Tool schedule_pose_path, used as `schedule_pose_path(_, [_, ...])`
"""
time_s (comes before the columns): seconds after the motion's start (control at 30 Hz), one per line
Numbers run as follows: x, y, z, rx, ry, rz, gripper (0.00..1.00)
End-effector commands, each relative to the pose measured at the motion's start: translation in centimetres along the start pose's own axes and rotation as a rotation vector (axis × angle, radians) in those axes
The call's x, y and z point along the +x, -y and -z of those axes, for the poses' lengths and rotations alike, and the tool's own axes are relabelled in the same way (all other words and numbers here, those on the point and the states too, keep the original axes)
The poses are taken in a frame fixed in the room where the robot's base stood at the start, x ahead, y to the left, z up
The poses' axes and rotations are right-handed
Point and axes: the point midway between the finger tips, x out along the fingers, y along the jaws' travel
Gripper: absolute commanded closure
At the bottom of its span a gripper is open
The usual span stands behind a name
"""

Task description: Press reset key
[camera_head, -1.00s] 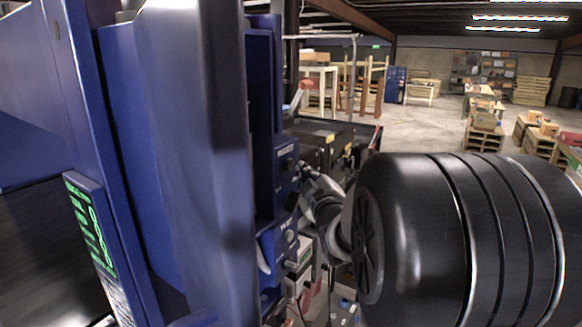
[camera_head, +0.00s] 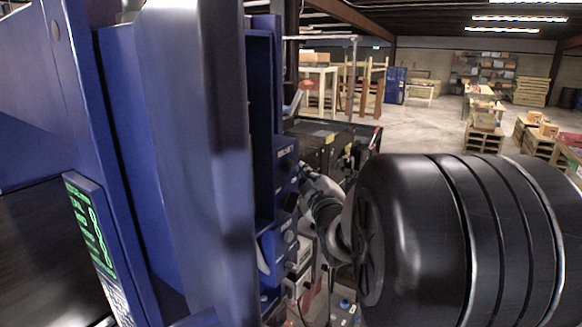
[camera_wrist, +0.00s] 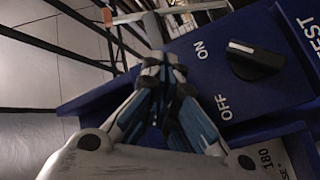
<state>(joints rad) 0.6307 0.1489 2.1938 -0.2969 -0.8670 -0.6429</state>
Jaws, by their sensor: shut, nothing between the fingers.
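The reset key cannot be made out in either view. In the wrist view, a blue control panel (camera_wrist: 278,93) fills the right side. It bears a black rotary knob (camera_wrist: 254,60) between the words ON and OFF, and the cut-off lettering EST at the right edge. My gripper (camera_wrist: 161,62) is shut and empty, with its fingertips over the panel's left edge, left of the knob. I cannot tell whether they touch the panel. In the head view, my gripper (camera_head: 303,169) is small and beside the front of the blue detector cabinet (camera_head: 210,150); its fingertips are unclear.
A white label (camera_wrist: 273,158) with 180 on it lies at the wrist view's lower right. In the head view, a green-marked sign (camera_head: 91,228) is on the cabinet's left. Dark equipment (camera_head: 335,140) stands behind my arm. Pallets (camera_head: 484,137) and open floor lie farther back.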

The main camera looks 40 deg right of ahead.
Motion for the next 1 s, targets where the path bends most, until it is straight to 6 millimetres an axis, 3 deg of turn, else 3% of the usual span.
schedule_pose_path(1.0, [0.74,0.56,0.51,0.000,0.000,0.000,1.00])
